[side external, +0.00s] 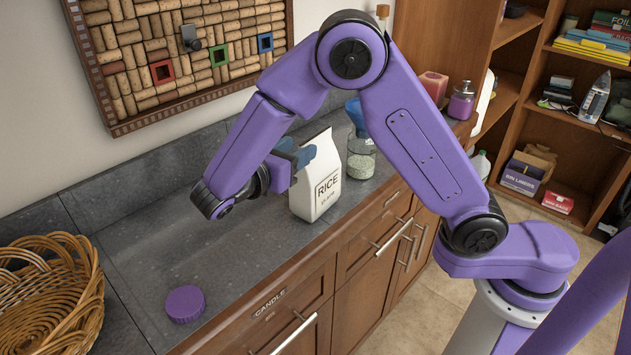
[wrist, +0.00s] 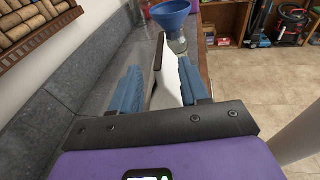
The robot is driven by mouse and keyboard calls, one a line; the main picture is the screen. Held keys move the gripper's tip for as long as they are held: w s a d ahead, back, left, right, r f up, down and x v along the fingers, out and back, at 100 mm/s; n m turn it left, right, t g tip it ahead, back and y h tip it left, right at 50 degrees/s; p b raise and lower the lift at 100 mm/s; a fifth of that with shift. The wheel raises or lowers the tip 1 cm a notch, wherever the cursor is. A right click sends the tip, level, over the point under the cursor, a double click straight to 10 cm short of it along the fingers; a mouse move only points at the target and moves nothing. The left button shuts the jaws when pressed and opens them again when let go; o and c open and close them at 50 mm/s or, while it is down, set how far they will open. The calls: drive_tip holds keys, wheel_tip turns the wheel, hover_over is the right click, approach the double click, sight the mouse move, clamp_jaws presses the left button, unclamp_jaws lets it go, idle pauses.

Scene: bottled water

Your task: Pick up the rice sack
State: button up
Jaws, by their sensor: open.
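The white rice sack (side external: 318,188) stands upright on the grey counter, with "RICE" printed on its front face. In the wrist view the sack (wrist: 164,92) is seen from above, between the blue fingers. My gripper (side external: 300,156) is open, with its fingers at the upper part of the sack. In the wrist view my gripper (wrist: 163,92) has one finger on each side of the sack. I cannot tell whether either finger touches it.
A glass jar (side external: 361,158) with a blue funnel (side external: 355,112) stands just behind the sack. A purple lid (side external: 185,304) and a wicker basket (side external: 50,300) are on the counter at left. A cork board (side external: 180,50) hangs on the wall. The counter between lid and sack is clear.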

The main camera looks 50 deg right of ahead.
sight(302, 145)
drive_tip(key=x, duration=0.5)
clamp_jaws()
drive_tip(key=shift+r, duration=0.1)
idle(1.3)
